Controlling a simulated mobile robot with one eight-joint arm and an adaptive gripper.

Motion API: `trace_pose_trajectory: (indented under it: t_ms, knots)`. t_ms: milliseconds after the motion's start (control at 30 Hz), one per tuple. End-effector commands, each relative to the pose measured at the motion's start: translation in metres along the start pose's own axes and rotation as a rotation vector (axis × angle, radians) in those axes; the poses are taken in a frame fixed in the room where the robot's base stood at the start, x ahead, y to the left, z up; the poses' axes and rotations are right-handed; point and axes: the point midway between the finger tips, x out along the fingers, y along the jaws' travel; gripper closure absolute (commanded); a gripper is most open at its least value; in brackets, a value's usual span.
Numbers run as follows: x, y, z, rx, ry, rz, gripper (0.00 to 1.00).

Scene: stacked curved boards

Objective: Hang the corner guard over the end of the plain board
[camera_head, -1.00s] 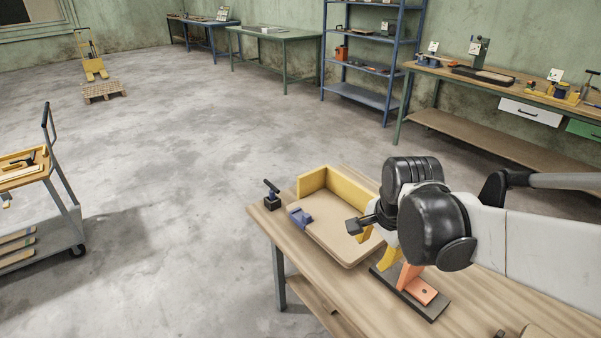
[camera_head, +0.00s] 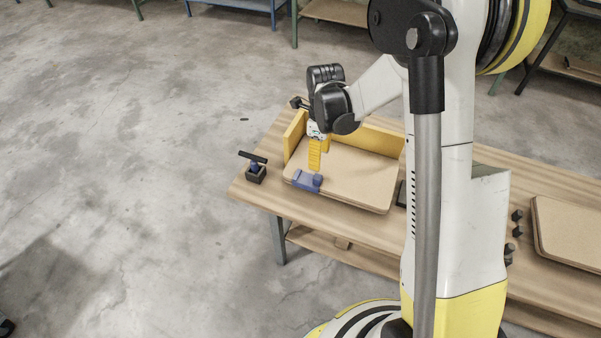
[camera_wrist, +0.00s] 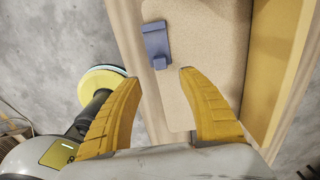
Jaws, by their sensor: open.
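A blue piece that looks like the corner guard (camera_head: 305,183) lies at the front left edge of a tan round-cornered board (camera_head: 352,182). It also shows in the wrist view (camera_wrist: 156,44), beyond the fingertips and roughly in line with the gap between them. My gripper (camera_head: 315,166) points down over the board, just behind the blue piece. In the wrist view its yellow fingers (camera_wrist: 160,80) are spread and empty. Another tan board (camera_head: 568,232) lies at the right of the bench. I cannot tell which board is the plain one.
Yellow walls (camera_head: 368,137) border the first board at its back and left. A small black clamp-like tool (camera_head: 255,170) stands near the bench's left corner. Small black pieces (camera_head: 516,222) stand beside the right board. My arm hides the middle of the bench (camera_head: 480,162).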

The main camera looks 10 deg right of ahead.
Motion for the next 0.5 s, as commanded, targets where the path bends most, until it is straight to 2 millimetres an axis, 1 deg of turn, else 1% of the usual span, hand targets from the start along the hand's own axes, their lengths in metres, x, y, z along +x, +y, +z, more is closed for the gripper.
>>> trace_pose_trajectory:
  t_ms: [33, 233, 300, 433, 500]
  knots:
    - [0.008, 0.0, 0.0, 0.001, 0.0, 0.0, 0.51]
    - [0.043, 0.0, 0.001, -0.001, 0.0, -0.001, 0.51]
    - [0.05, 0.0, 0.001, -0.002, -0.001, -0.001, 0.51]
    - [0.059, 0.0, 0.003, -0.002, -0.001, -0.001, 0.51]
    - [0.068, 0.0, 0.005, -0.003, -0.001, -0.001, 0.51]
